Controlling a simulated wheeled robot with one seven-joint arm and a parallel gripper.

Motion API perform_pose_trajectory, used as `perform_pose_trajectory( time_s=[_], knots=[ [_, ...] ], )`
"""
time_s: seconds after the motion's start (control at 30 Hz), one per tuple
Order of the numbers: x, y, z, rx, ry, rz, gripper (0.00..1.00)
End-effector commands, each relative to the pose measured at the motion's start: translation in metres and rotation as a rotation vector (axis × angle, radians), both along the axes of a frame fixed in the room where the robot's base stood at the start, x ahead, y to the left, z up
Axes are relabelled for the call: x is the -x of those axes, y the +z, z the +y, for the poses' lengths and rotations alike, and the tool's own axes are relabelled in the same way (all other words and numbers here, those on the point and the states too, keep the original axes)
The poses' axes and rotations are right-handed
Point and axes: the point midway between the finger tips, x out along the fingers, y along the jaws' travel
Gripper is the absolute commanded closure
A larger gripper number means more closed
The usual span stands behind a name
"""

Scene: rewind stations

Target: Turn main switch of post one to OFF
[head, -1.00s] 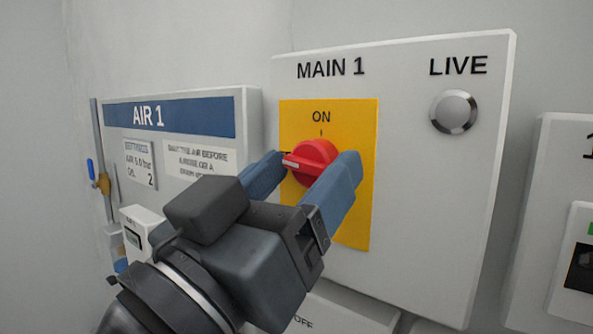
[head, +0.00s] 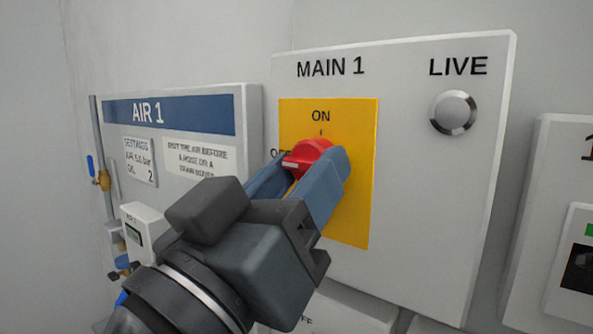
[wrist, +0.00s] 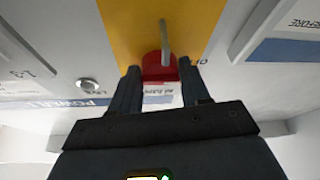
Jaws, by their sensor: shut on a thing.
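The main switch is a red rotary knob (head: 308,152) on a yellow plate (head: 350,217) under the label MAIN 1. ON is printed above it and OFF to its left. The white mark on its handle points left, on the OFF side. My gripper (head: 307,166) is shut on the knob, one finger on each side, and partly covers it. In the wrist view the red knob (wrist: 157,67) sits between the two fingertips of my gripper (wrist: 160,80). The round LIVE lamp (head: 454,112) looks grey and unlit.
The AIR 1 panel (head: 240,122) stands close on the left, with a pipe and a blue-handled valve (head: 98,173) beyond it. Another panel (head: 562,150) stands at the right edge. The space in front of the LIVE lamp is clear.

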Motion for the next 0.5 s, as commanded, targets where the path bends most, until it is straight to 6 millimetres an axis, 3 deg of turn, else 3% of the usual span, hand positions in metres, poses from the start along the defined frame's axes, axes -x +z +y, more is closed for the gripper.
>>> perform_pose_trajectory(
  time_s=[0.3, 0.33, 0.5],
  knots=[
    [0.0002, 0.0001, 0.0002, 0.012, 0.001, 0.008, 0.84],
    [0.0003, 0.0001, 0.0002, 0.012, 0.001, 0.008, 0.51],
    [0.0002, 0.0000, 0.0001, 0.012, 0.001, 0.008, 0.35]
  ],
)
